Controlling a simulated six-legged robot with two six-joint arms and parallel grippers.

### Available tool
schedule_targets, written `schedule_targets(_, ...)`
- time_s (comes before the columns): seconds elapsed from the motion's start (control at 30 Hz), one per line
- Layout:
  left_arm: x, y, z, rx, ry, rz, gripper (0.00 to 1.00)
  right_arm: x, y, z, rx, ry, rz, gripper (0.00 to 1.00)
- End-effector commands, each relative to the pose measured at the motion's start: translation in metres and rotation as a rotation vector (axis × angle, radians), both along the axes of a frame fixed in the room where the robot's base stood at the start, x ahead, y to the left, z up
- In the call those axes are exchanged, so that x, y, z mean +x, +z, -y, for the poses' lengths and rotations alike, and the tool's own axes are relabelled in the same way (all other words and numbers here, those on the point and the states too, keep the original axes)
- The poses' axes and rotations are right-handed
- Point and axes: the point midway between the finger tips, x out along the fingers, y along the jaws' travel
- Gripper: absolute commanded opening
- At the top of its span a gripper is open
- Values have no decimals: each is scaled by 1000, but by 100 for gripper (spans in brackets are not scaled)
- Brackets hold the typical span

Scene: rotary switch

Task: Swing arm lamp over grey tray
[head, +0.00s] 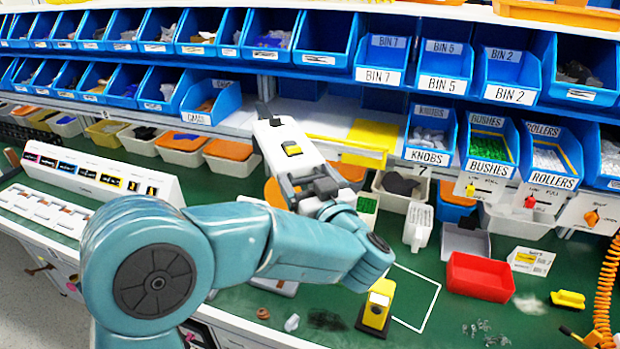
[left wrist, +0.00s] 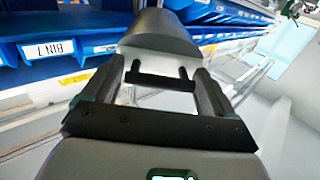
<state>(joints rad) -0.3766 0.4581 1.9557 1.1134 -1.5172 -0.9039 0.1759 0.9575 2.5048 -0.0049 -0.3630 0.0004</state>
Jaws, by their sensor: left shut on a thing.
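My left gripper (head: 266,112) is at the upper middle of the head view, its white body reaching up and away towards the blue bins. The grey tray (head: 466,241) sits on the green bench right of centre, behind the red tray, well to the right of my left gripper. My right gripper is not in view.
The red tray (head: 480,277) and a yellow block (head: 378,306) stand near the front. A white outline (head: 430,310) marks bare green mat between them. Blue bins (head: 430,134) line the back. An orange coiled cord (head: 607,285) hangs at the far right.

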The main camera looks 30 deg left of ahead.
Motion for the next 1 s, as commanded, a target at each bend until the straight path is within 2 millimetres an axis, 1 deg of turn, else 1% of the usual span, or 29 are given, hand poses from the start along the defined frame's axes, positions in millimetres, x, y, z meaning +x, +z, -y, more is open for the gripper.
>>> schedule_targets(0.03,2,2,4,2,-15,4,32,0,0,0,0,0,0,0)
schedule_targets(0.23,3,2,5,2,-18,3,32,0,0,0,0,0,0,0)
schedule_targets(0.27,3,2,5,2,-19,3,90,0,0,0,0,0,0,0)
schedule_targets(0.3,4,2,5,3,-19,4,100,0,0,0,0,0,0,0)
schedule_targets(0.53,4,1,7,2,-16,1,100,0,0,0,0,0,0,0)
schedule_targets(0.63,-1,-1,12,2,-16,1,100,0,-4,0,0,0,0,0)
schedule_targets(0.77,-17,-2,31,3,-19,3,100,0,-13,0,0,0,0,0)
schedule_targets(1.0,-61,-2,79,2,-18,6,100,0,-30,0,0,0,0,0)
